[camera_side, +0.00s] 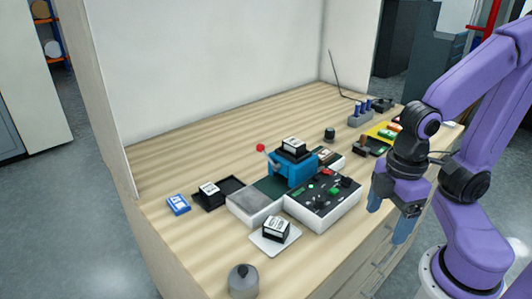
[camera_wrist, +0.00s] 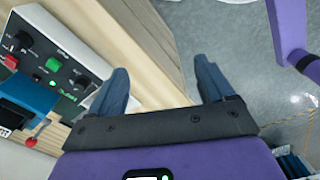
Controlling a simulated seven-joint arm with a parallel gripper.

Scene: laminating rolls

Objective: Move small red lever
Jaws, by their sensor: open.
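A small red lever (camera_side: 260,148) with a ball-shaped knob on a thin rod sticks out from the left side of a blue machine (camera_side: 291,168) on the bench. In the wrist view, the lever's red knob (camera_wrist: 31,142) shows at the lower left beside the blue machine (camera_wrist: 25,98). My gripper (camera_side: 389,217) is open and empty, to the right of the machine and near the bench's front edge, apart from the lever. In the wrist view, the two blue fingers of my gripper (camera_wrist: 160,75) are spread, with nothing between them.
A control box (camera_side: 322,206) with knobs and a green button stands between the machine and my gripper. A grey block (camera_side: 253,206), a black tray (camera_side: 218,194), a white plate (camera_side: 266,243) and a grey canister (camera_side: 243,281) sit nearby. The bench's back left is clear.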

